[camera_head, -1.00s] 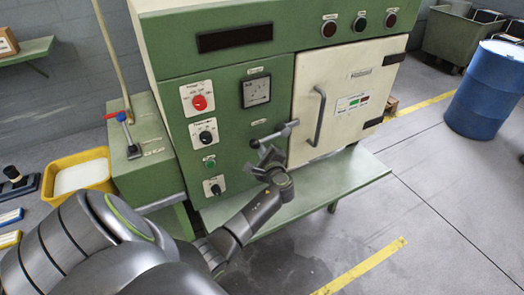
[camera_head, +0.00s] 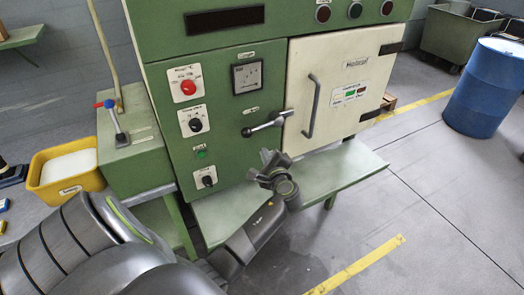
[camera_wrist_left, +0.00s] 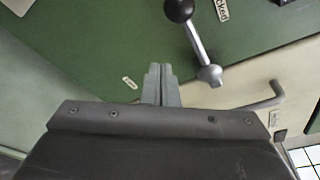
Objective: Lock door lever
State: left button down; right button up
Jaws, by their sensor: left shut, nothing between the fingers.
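The door lever (camera_head: 265,124) is a silver rod with a black ball knob, on the green front panel left of the cream door (camera_head: 345,85). The knob end lies left and slightly lower, and the other end reaches the door's left edge. The door looks closed. My left gripper (camera_head: 268,163) is shut and empty, below the lever and apart from it. My right gripper is not in view.
A grey door handle (camera_head: 312,107) stands out right of the lever. A green shelf (camera_head: 330,175) juts out below the door. A red button (camera_head: 188,88) and knobs sit left on the panel.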

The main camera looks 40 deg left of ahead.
pick_arm(q)
jog(key=v, duration=0.3)
jog(key=shift+w+d, duration=0.15)
jog(key=shift+w, duration=0.05)
dwell(0.4)
